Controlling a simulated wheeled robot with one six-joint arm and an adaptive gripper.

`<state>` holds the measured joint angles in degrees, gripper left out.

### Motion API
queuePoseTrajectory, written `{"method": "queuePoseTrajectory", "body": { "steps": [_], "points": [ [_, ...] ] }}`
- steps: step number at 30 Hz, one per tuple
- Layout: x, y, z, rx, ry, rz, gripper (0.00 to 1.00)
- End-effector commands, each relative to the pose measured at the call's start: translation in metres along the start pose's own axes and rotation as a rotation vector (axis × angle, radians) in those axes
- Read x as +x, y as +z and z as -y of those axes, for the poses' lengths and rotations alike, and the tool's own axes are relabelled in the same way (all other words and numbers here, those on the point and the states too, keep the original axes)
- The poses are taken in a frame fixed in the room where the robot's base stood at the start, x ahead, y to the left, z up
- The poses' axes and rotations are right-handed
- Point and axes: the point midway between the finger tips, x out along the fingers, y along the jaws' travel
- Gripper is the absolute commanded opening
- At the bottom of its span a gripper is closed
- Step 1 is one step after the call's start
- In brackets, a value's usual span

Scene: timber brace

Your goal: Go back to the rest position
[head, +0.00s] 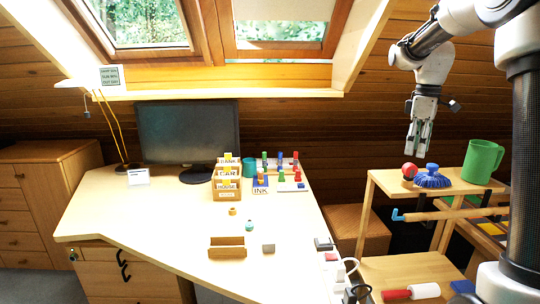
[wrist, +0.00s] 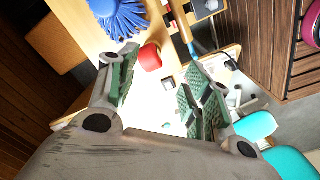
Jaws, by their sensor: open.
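My gripper (head: 420,140) hangs pointing down at the upper right in the head view, in the air above and left of the small wooden shelf. In the wrist view my gripper (wrist: 160,95) shows its two green-padded fingers spread apart with nothing between them.
A green mug (head: 482,161) stands on the shelf top (head: 455,187). The desk (head: 190,240) holds a monitor (head: 187,130), a wooden card box (head: 226,182), colored stamps (head: 281,170) and an open wooden tray (head: 227,250). The desk's left part is mostly clear.

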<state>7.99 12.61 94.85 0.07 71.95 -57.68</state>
Motion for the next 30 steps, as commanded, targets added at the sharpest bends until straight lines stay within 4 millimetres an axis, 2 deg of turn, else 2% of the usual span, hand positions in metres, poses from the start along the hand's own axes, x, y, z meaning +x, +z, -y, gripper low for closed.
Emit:
{"method": "queuePoseTrajectory", "body": {
  "steps": [6,9,13,16,18,21,25,30],
  "points": [
    [0.009,0.045,0.092,0.553,0.04,-0.048,0.5],
    [0.013,0.069,0.139,0.747,0.06,-0.093,0.5],
    [0.023,0.1,0.198,0.9,0.083,-0.162,0.5],
    [0.032,0.12,0.233,0.915,0.1,-0.211,0.5],
    [0.036,0.13,0.251,0.899,0.113,-0.24,0.5],
    [0.033,0.136,0.263,0.881,0.133,-0.287,0.5],
    [0.021,0.136,0.266,0.867,0.154,-0.337,0.5],
    [0.02,0.135,0.267,0.86,0.156,-0.343,0.5]
  ]
}}
